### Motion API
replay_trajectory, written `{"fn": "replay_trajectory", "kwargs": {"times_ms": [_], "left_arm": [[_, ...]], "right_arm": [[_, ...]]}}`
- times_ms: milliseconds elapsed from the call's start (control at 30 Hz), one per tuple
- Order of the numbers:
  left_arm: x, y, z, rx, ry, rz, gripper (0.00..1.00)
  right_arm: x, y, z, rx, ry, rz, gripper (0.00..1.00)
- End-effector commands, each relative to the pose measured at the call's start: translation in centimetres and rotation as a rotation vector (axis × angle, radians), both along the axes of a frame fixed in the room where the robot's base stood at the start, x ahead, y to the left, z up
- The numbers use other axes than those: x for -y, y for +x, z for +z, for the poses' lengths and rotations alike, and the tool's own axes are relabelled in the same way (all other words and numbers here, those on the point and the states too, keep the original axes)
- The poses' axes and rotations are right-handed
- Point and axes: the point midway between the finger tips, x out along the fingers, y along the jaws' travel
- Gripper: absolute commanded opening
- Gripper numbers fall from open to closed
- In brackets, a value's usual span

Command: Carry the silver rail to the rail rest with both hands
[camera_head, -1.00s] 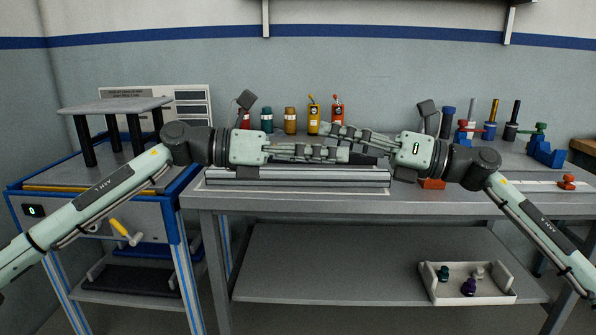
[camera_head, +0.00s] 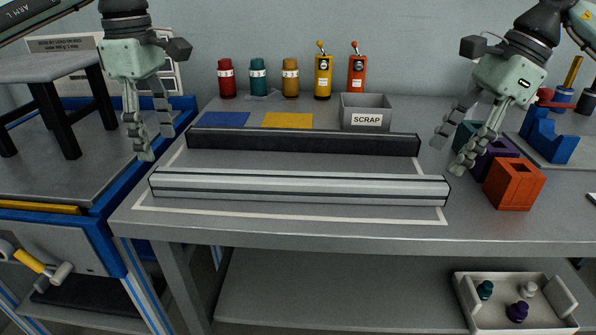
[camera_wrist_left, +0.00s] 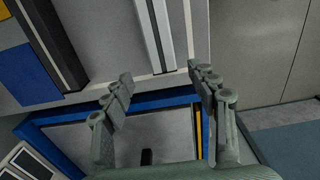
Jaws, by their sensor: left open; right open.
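The silver rail (camera_head: 300,187) lies lengthwise across the front of the bench, inside a white outline. My left gripper (camera_head: 157,143) is open and points down above the rail's left end. In the left wrist view its spread fingers (camera_wrist_left: 160,75) appear on either side of the rail's end, with the silver rail (camera_wrist_left: 153,30) running away from them. My right gripper (camera_head: 448,155) is open and points down near the rail's right end, slightly behind it. Neither gripper holds anything. I cannot tell which thing is the rail rest.
A black rail (camera_head: 300,142) lies parallel behind the silver one. Behind it stand a grey SCRAP bin (camera_head: 366,112) and several coloured bottles. A blue-framed cart (camera_head: 100,205) adjoins the bench's left side.

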Motion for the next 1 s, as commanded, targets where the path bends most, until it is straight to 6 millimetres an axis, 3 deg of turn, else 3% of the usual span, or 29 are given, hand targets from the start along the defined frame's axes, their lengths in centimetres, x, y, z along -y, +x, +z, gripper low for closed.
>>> {"fn": "replay_trajectory", "kwargs": {"times_ms": [367, 733, 1000], "left_arm": [[0.0, 0.0, -0.7, -0.003, 0.0, 0.0, 0.59], [0.0, -0.1, -6.0, -0.003, 0.0, 0.0, 0.59], [0.0, -0.1, -7.8, -0.001, -0.001, 0.0, 0.59]], "right_arm": [[-0.2, 0.0, -0.6, -0.001, 0.0, 0.0, 0.59], [-2.3, -0.1, -5.5, -0.003, 0.001, 0.0, 0.59], [-3.0, 0.0, -7.2, 0.001, 0.002, 0.0, 0.59]]}}
